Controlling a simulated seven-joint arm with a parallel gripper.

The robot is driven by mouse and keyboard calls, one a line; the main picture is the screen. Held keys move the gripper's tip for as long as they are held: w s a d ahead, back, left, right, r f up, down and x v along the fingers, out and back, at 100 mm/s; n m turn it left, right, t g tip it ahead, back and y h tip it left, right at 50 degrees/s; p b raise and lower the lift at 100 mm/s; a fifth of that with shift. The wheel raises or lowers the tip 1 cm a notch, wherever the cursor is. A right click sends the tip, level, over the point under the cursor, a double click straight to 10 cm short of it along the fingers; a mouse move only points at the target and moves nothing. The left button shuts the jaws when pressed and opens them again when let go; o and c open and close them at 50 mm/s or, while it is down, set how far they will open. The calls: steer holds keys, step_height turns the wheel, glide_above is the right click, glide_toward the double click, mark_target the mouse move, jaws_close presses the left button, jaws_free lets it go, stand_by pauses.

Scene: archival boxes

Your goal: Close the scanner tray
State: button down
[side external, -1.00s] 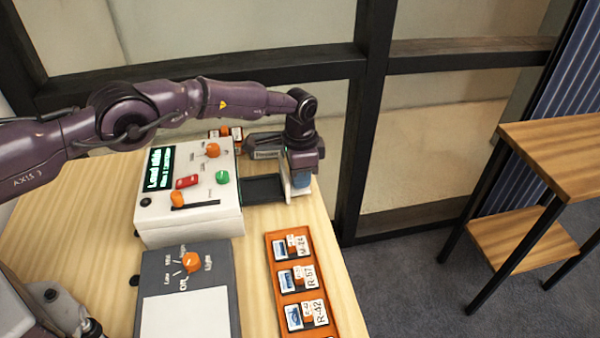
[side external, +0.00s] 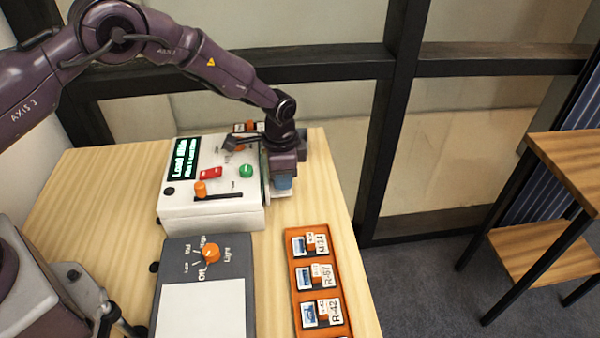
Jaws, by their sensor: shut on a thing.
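The scanner (side external: 210,212) is a white box with a lit green "Load slide" display, knobs and buttons, on the wooden table. My gripper (side external: 283,184) points down close against its right side. It is shut on the scanner tray's front part (side external: 279,195), of which only a pale edge shows under the fingers. No dark tray bed shows between the scanner and my gripper. My gripper hides most of the tray front, so I cannot tell whether a small gap is left.
An orange rack (side external: 335,266) with several labelled slides lies at the table's right front. A grey light box (side external: 205,298) with an orange knob stands in front of the scanner. A wooden side table (side external: 570,165) stands at the right. Dark window bars run behind.

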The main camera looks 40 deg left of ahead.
steer(key=shift+s+a, duration=0.3)
steer(key=shift+a, duration=0.25)
steer(key=c, duration=1)
jaws_free()
steer(key=shift+d, duration=0.15)
steer(key=shift+r, duration=0.35)
step_height(320, 180, up, 12)
steer(key=shift+r, duration=0.15)
